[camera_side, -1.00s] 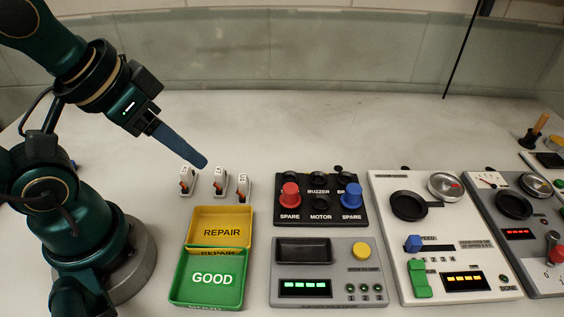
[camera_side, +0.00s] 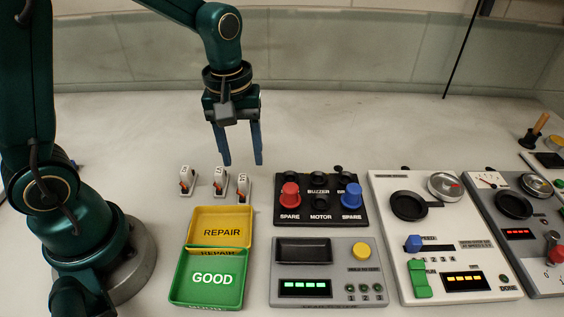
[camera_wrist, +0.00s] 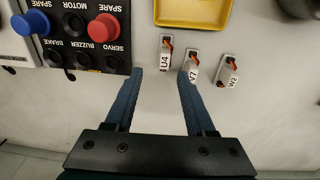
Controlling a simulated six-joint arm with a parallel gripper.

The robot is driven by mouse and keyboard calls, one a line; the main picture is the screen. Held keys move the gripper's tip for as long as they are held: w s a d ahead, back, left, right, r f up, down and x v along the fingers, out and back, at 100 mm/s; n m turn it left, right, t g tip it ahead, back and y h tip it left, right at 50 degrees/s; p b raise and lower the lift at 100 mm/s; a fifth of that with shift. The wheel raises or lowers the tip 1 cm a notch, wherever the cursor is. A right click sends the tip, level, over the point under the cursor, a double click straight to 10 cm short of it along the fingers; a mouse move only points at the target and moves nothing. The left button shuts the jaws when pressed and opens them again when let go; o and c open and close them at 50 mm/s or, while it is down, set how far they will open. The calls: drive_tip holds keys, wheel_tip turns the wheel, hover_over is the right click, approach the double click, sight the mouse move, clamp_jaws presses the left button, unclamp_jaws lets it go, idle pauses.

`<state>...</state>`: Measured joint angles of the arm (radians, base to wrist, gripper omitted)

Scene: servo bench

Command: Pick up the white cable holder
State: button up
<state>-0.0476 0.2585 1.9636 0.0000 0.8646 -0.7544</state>
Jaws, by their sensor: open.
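Three small white holders with orange levers or wires stand in a row; I cannot tell which is the white cable holder. In the wrist view they carry the labels U4 (camera_wrist: 165,58), V7 (camera_wrist: 190,68) and W2 (camera_wrist: 228,71). In the side view they show as a left holder (camera_side: 187,180), a middle holder (camera_side: 220,181) and a right holder (camera_side: 244,187). My gripper (camera_side: 243,163) is open and empty, pointing down with its two blue fingers above the bench, behind the right holder. In the wrist view, the fingers (camera_wrist: 158,75) spread just short of U4 and V7.
A yellow REPAIR tray (camera_side: 221,216) and a green GOOD tray (camera_side: 205,292) lie in front of the holders. A black panel with red and blue knobs (camera_side: 320,212) stands to the right. The bench behind is clear.

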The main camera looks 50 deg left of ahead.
sight(242, 178)
drive_tip(key=shift+s+f+g, duration=0.25)
drive_tip(key=shift+f+g, duration=0.05)
drive_tip(key=shift+f, duration=3)
clamp_jaws()
